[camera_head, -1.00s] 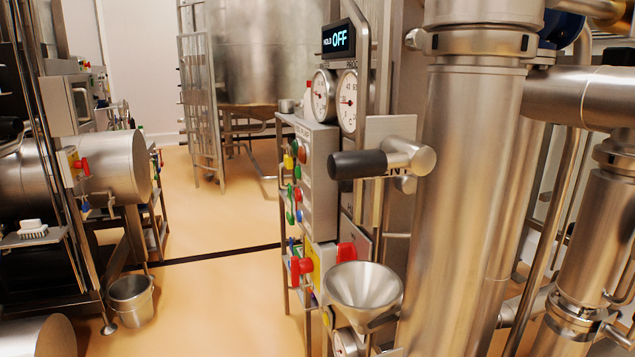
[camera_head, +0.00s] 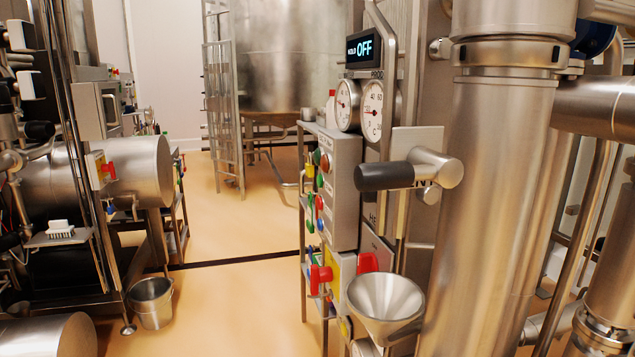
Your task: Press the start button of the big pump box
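A tall grey box with coloured buttons (camera_head: 345,190) stands right of centre, and I take it for the pump box. Its narrow button face is seen at a steep angle. A red-brown round button (camera_head: 325,162) is near the top, with a green button (camera_head: 320,180) below it and more red, green and blue ones lower. I cannot read which one is the start button. A display reading "HOLD OFF" (camera_head: 365,48) is above the box. Neither of my grippers is in view.
A black-handled lever (camera_head: 385,177) sticks out before the box. A steel funnel (camera_head: 385,300) and red valve handles (camera_head: 320,277) are below. A thick steel column (camera_head: 490,200) blocks the right.

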